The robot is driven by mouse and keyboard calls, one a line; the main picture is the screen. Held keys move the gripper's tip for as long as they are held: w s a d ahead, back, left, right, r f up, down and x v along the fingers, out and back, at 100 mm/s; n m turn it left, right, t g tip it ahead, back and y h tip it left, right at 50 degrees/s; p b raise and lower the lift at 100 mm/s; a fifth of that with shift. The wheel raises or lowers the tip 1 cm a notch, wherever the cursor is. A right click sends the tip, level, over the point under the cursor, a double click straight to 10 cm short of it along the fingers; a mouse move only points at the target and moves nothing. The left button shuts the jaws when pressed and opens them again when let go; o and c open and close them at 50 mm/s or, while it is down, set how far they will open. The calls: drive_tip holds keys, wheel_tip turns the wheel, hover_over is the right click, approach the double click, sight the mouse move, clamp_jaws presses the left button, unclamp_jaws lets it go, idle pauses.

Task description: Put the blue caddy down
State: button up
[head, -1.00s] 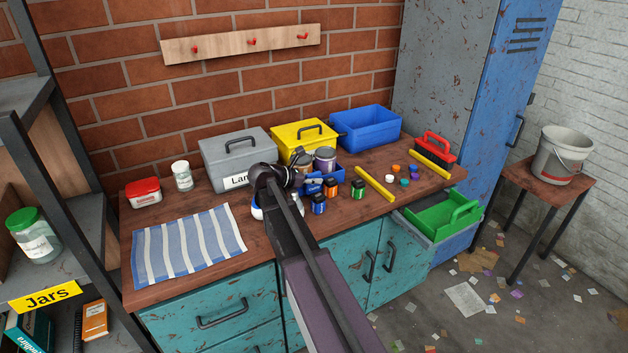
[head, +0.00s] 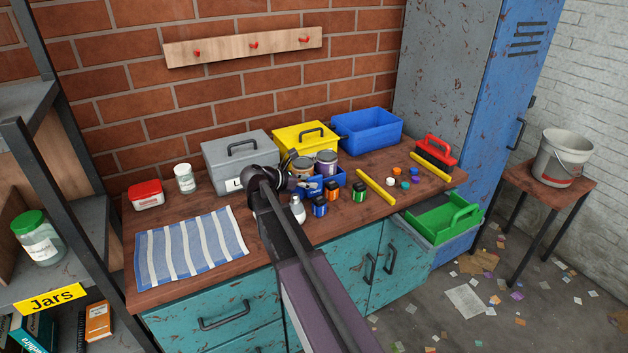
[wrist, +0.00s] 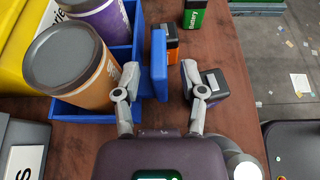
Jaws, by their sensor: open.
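The blue caddy (head: 341,178) stands on the workbench in front of the yellow toolbox, with two tins in it. In the wrist view the caddy (wrist: 72,111) is at the upper left, holding an orange-labelled tin (wrist: 70,65) and a purple-labelled tin (wrist: 100,15). Its upright blue handle (wrist: 159,62) lies between my fingers. My gripper (wrist: 161,75) is open, one finger on each side of the handle, with gaps visible. In the head view my gripper (head: 305,185) is at the caddy's near left side, and my arm hides part of the bench.
Several batteries, among them a blue one (head: 320,207) and a green one (head: 359,191), stand close in front of the caddy. A light bulb (head: 298,208) is beside my gripper. A yellow strip (head: 376,187) lies to the right. A striped cloth (head: 190,247) covers the left.

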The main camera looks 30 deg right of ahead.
drive_tip(key=p+v, duration=0.3)
drive_tip(key=v, duration=0.6)
drive_tip(key=shift+s, duration=0.1)
idle(0.6)
